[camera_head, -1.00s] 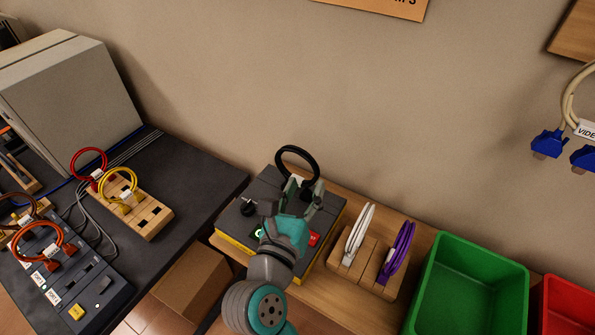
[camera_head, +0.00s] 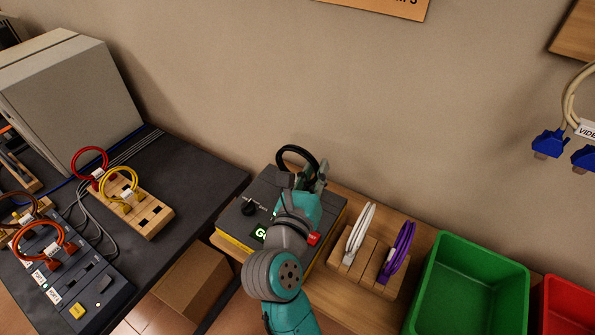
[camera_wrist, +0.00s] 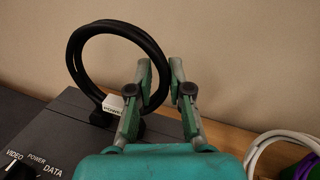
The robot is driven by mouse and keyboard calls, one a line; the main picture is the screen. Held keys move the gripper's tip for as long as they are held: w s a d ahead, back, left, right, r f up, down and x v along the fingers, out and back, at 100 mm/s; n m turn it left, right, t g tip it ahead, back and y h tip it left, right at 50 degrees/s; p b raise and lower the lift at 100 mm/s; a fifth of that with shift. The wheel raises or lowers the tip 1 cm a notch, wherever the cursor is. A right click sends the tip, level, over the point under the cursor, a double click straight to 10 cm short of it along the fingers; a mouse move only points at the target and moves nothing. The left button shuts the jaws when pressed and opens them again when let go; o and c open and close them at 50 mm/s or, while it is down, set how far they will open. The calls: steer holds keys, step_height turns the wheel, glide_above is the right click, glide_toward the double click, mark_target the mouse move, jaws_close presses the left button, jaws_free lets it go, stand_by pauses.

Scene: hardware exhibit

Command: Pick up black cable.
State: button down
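The black cable (camera_head: 283,151) is a thick upright loop at the back of the dark control box (camera_head: 262,190). In the wrist view the cable (camera_wrist: 72,62) carries a white tag reading POWER, and a black plug sits low by the box top. My gripper (camera_head: 313,170) is at the loop's right side. In the wrist view my gripper (camera_wrist: 163,74) is open, its two fingers apart. The loop's right edge shows between the fingers, and the left finger overlaps the loop. I cannot tell whether either finger touches it.
White (camera_head: 360,230) and purple (camera_head: 397,252) cables stand in a wooden holder to the right. A green bin (camera_head: 470,252) and a red bin (camera_head: 568,305) are further right. The wall (camera_head: 340,110) rises close behind the box. Red and yellow cables stand on the left table.

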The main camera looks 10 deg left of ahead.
step_height(320, 180, up, 10)
stand_by(0.7)
stand_by(0.8)
